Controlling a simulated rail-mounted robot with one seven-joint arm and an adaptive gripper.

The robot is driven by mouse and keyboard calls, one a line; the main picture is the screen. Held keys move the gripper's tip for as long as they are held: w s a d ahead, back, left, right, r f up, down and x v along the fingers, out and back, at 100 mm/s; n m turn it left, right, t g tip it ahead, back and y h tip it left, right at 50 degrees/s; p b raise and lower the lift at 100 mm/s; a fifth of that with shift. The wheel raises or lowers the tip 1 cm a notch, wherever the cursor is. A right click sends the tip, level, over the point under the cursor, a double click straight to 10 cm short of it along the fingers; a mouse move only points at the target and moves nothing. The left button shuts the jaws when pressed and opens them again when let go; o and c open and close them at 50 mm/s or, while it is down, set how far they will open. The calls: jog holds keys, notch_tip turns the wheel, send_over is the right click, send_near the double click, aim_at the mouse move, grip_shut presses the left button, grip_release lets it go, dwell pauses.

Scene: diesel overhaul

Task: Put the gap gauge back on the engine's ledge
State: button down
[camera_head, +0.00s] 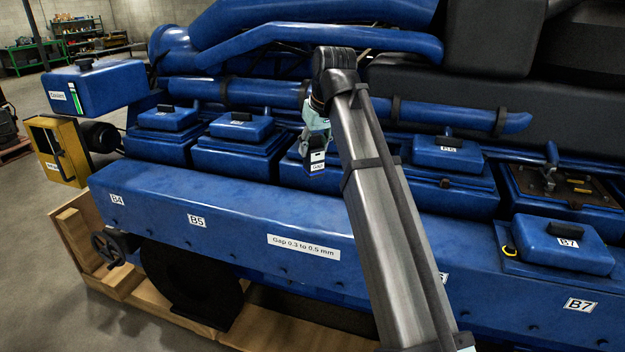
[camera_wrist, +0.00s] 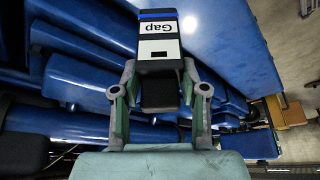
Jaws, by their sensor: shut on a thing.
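The gap gauge (camera_head: 317,160) is a small dark block with a white face and a label reading "Gap". In the wrist view the gauge (camera_wrist: 158,42) sits between the fingertips, its label upside down, with a blue stripe. My gripper (camera_wrist: 158,88) is shut on its dark narrow end. In the head view my gripper (camera_head: 316,130) is partly hidden by my arm and holds the gauge over the back side of the ledge, in front of the engine covers. The blue engine ledge (camera_head: 220,205) runs across the front. I cannot tell the exact height of the gauge above it.
A plate reading "Gap 0.3 to 0.5 mm" (camera_head: 303,246) is on the ledge's front face. A loose blue cover marked B7 (camera_head: 563,243) lies on the ledge at right, near an opened compartment (camera_head: 565,185). The ledge's top left of my arm looks clear. Blue pipes (camera_head: 350,97) run behind.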

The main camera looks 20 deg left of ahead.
aim_at(316, 177)
notch_tip(316, 177, down, 11)
jog(key=p, duration=0.2)
jog(key=shift+r+p, duration=0.15)
jog(key=shift+p, duration=0.25)
jog(key=shift+f, duration=0.2)
jog(key=c, duration=0.6)
grip_release()
jog(key=b+v, duration=0.3)
jog(key=v, duration=0.9)
jog(key=shift+a+r, duration=0.15)
jog(key=shift+r, duration=0.05)
jog(key=shift+f+b, duration=0.1)
jog(key=shift+b, duration=0.2)
